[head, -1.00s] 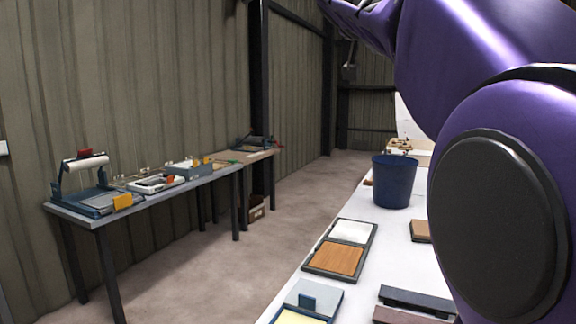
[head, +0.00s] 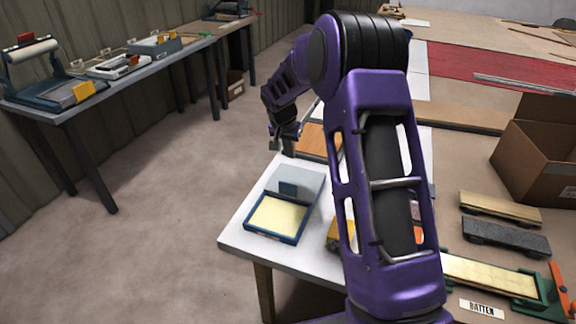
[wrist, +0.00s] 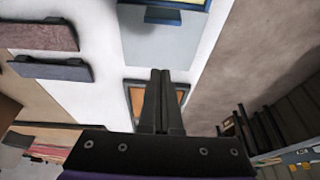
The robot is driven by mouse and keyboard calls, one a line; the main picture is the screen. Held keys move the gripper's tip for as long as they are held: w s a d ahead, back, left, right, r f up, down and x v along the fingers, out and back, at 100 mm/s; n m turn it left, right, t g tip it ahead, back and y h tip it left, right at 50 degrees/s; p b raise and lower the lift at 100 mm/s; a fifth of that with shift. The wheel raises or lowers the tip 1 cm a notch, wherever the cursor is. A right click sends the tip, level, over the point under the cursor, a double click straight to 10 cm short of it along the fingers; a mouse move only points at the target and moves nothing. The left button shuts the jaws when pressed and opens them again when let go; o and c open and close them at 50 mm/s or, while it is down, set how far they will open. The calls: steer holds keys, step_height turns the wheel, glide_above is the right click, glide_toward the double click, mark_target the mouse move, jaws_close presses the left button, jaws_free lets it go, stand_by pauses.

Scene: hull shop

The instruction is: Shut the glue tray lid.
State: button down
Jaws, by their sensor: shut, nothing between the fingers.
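The glue tray (head: 274,238) is a blue-rimmed tray with a pale yellow inside, near the front left corner of the white table in the head view. Its grey lid (head: 307,184) is open and leans back on the tray's far side, with a dark blue grip block (head: 288,189) on it. In the wrist view the lid (wrist: 150,50) is a grey panel, with the block (wrist: 162,16) and a strip of the tray at the top edge. My gripper (head: 280,148) is shut and empty just beyond the lid's far edge. Its fingers (wrist: 160,73) are together in the wrist view.
A tray with an orange-brown wooden panel (head: 314,138) lies beyond the lid, partly behind my arm. Sanding blocks (head: 505,237), a batten fixture (head: 490,274) and a cardboard box (head: 525,165) are on the right. A bench (head: 130,85) with tools stands along the left wall. The floor between is clear.

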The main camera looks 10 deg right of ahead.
steer(key=x, duration=1)
steer(key=shift+s+f, duration=0.2)
steer(key=shift+f, duration=0.1)
steer(key=shift+s+a+r, duration=0.15)
steer(key=shift+s+a, duration=0.25)
steer(key=shift+s, duration=0.15)
steer(key=shift+s+a+r, duration=0.2)
steer(key=shift+s+a, duration=0.25)
steer(key=shift+s, duration=0.1)
steer(key=shift+s+a+f, duration=0.1)
steer(key=shift+s+a, duration=0.25)
steer(key=shift+s, duration=0.2)
steer(key=shift+s+a, duration=0.1)
steer(key=shift+s+a+f, duration=0.15)
steer(key=shift+s+a, duration=0.05)
steer(key=shift+s, duration=0.05)
steer(key=s+a+b, duration=0.2)
steer(key=s+b, duration=0.1)
steer(key=s+a+b, duration=0.2)
steer(key=s+a, duration=0.1)
steer(key=s, duration=0.1)
steer(key=s+a+b, duration=0.2)
steer(key=s+b, duration=0.1)
steer(key=s, duration=0.1)
steer(key=shift+s+a+b, duration=0.15)
steer(key=shift+a+b, duration=0.15)
steer(key=shift+s+a, duration=0.35)
steer(key=shift+s, duration=0.2)
